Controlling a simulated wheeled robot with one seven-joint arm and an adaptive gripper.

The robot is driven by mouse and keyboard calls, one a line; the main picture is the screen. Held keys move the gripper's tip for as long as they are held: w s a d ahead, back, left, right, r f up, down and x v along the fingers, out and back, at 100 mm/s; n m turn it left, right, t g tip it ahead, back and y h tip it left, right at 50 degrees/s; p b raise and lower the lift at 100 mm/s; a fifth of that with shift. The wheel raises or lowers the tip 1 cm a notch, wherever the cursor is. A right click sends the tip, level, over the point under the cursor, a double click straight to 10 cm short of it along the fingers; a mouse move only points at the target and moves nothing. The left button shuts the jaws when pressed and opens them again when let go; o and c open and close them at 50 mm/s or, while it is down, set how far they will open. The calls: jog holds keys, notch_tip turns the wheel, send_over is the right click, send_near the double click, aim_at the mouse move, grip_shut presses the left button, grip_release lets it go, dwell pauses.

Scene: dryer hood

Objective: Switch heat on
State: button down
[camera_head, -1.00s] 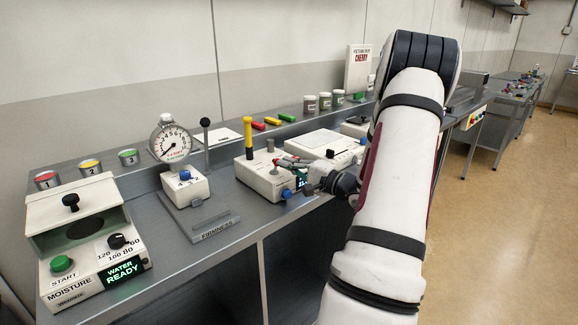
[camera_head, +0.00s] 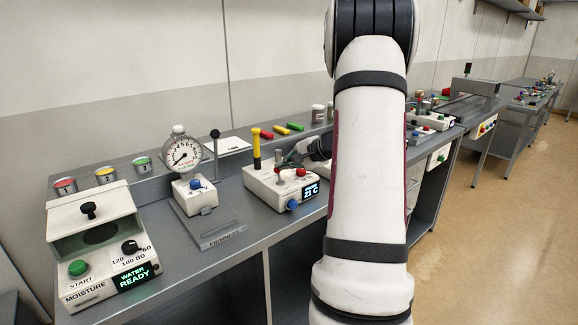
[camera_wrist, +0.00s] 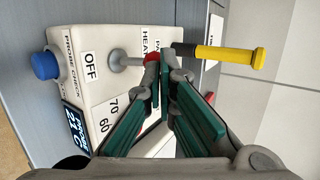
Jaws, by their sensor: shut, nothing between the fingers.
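The white heater box (camera_head: 265,186) stands on the bench in the head view. It carries a yellow-handled probe (camera_head: 256,148), a blue button (camera_head: 292,204), a red knob (camera_head: 300,172) and a display reading 21 C (camera_head: 311,190). In the wrist view, a silver lever (camera_wrist: 120,61) lies between the OFF label (camera_wrist: 90,66) and the partly covered HEAT label (camera_wrist: 146,40), its round end on the OFF side. A red part (camera_wrist: 152,60) shows beside it. My gripper (camera_wrist: 165,65) is shut and empty, fingertips by the red part; whether they touch is unclear.
The yellow probe handle (camera_wrist: 230,55) stands close beyond my fingertips. A dial gauge stand (camera_head: 187,160) and a moisture meter (camera_head: 95,245) are to the left. Coloured sticks (camera_head: 280,130) lie on the back ledge. My arm hides bench space to the right.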

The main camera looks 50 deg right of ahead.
jog(key=shift+r, duration=0.8)
jog(key=shift+p, duration=0.3)
